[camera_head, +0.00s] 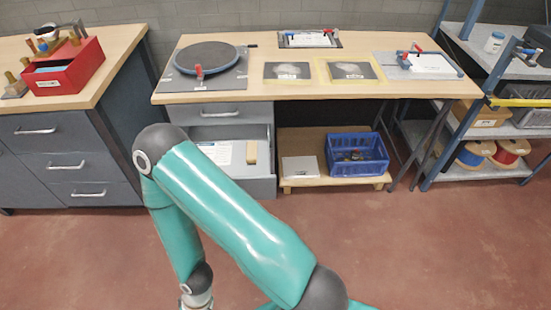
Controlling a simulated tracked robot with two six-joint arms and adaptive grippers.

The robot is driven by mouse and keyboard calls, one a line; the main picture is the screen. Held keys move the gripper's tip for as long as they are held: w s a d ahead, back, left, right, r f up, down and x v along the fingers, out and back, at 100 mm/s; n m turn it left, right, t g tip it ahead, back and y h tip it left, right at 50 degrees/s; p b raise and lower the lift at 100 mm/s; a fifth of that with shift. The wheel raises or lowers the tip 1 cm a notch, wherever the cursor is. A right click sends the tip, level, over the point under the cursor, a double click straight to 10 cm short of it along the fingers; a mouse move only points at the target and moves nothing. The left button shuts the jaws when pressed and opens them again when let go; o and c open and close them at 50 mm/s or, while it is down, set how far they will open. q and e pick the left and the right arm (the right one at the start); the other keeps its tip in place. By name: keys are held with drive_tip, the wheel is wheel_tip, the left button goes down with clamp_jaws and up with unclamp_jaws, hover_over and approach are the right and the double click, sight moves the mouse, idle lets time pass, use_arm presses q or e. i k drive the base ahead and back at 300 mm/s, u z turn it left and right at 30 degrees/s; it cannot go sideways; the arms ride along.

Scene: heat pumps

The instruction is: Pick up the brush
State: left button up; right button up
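I cannot make out a brush for certain. A small tan, block-like item (251,152) stands in the open grey drawer (262,188) under the workbench, beside a white sheet (216,152); it may be the brush, but it is too small to tell. One of my teal arms crosses the lower middle of the view, bends at an elbow at the left, and its wrist runs out of the bottom edge. Neither of my grippers is in view.
The workbench (215,97) carries a round black plate (206,57), two dark pictures and clipboards. A blue crate (356,154) sits on a low wooden shelf. A red box (66,70) is on the left cabinet. Shelves with spools stand right. The red floor at lower right is clear.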

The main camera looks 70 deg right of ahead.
sight(251, 146)
drive_tip(key=z, duration=0.45)
drive_tip(key=k, duration=0.2)
drive_tip(key=u, duration=0.75)
drive_tip(key=i, duration=0.15)
drive_tip(key=z, duration=2.8)
drive_tip(key=i, duration=1)
drive_tip(key=u, duration=0.2)
